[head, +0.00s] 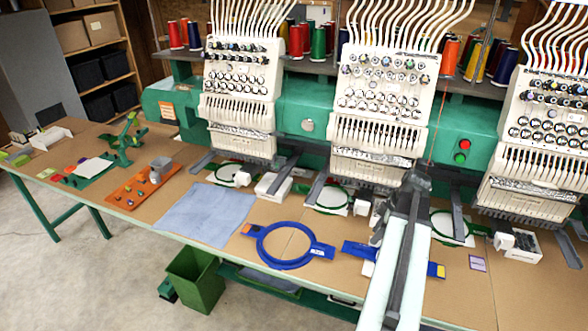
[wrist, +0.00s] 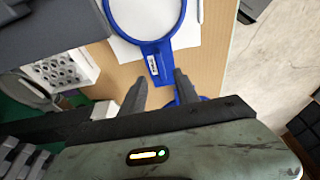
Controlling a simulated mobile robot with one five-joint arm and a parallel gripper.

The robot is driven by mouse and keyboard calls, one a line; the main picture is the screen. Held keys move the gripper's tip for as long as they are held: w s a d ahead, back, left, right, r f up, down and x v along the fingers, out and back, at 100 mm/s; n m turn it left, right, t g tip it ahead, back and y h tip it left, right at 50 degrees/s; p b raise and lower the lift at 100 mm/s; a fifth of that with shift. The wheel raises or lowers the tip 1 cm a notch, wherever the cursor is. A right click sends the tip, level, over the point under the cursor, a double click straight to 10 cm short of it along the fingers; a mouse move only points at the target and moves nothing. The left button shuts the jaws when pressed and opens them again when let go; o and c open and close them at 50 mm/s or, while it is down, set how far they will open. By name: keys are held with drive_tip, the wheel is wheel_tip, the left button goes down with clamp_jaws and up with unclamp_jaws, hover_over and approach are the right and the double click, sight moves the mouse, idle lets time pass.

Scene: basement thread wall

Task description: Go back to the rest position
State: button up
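My gripper (wrist: 160,78) shows in the wrist view with two dark fingers spread apart and nothing held between them. The handle of a blue hoop (wrist: 162,61) with a white centre lies below, in line with the gap between the fingers. In the head view my arm reaches up from the lower right, and the gripper end (head: 417,181) is over the table in front of the middle and right embroidery heads. The fingertips are too small to make out there. My arm covers the middle of a second blue hoop, whose left end (head: 357,248) shows.
A whole blue hoop (head: 284,245) and a blue-grey cloth (head: 206,213) lie on the brown table (head: 150,205). Three embroidery heads hang over green hoops (head: 331,198). An orange tray (head: 150,184) is at left. A green bin (head: 195,279) stands on the floor.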

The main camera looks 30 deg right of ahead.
drive_tip(key=w+a+n+g, duration=0.1)
drive_tip(key=w+a+n, duration=0.1)
drive_tip(key=w+a, duration=0.55)
drive_tip(key=w+a+n, duration=0.2)
drive_tip(key=w+a, duration=0.2)
drive_tip(key=a, duration=0.6)
drive_tip(key=w+a+n+g, duration=0.1)
drive_tip(key=w+a+n, duration=0.1)
drive_tip(key=w+a, duration=0.5)
drive_tip(key=s+a+f+m+h, duration=0.1)
drive_tip(key=s+a+m+h, duration=0.1)
drive_tip(key=a+m, duration=1.1)
drive_tip(key=s+a, duration=0.1)
drive_tip(key=a, duration=0.8)
drive_tip(key=shift+a+g, duration=0.2)
drive_tip(key=shift+g, duration=0.2)
